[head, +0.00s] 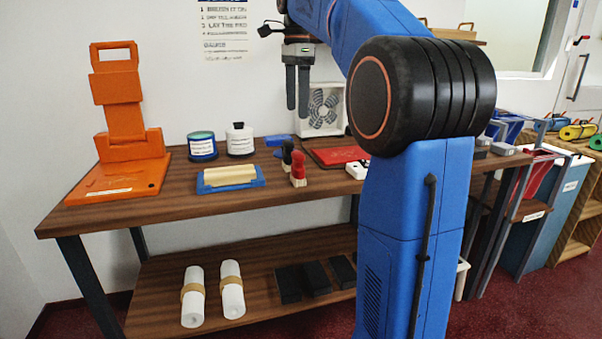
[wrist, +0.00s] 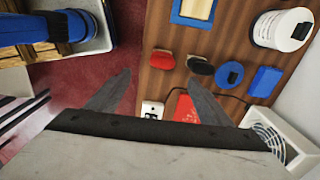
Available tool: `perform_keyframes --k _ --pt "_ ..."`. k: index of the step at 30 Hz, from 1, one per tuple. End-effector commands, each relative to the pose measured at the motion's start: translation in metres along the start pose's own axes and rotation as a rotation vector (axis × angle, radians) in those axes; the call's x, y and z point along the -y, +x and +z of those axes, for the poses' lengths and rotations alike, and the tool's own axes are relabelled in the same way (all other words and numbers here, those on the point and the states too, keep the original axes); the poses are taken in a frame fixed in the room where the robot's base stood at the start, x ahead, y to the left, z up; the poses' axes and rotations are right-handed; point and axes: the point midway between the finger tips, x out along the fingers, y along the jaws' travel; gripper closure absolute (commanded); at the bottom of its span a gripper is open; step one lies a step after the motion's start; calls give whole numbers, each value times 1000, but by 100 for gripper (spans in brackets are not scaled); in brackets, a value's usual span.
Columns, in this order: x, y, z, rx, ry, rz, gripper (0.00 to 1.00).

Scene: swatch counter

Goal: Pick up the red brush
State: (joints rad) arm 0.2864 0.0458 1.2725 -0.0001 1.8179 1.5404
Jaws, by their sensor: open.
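The red brush (head: 298,168) stands upright near the front edge of the wooden counter (head: 330,196). In the wrist view the red brush (wrist: 163,60) shows from above, just beyond the fingertips and between their lines. A black brush (head: 287,152) stands just behind it; in the wrist view the black brush (wrist: 200,66) is to its right. My gripper (head: 297,110) is open and empty, pointing down above the counter, clear of the red brush. Its two dark fingers show spread in the wrist view (wrist: 160,76).
A blue tray with a pale block (head: 230,176) lies left of the brushes. Jars (head: 240,139), an orange stand (head: 122,150) and a small fan (head: 323,108) stand on the counter.

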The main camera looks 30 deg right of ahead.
Motion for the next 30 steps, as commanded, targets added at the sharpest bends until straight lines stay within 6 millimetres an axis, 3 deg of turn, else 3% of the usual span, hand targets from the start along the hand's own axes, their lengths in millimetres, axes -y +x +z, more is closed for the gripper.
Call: perform_keyframes --k 5,21,30 --pt "4 5 -2 0 27 7 27" --pt "3 97 -2 0 24 7 27" --pt "4 121 -2 0 24 5 27"
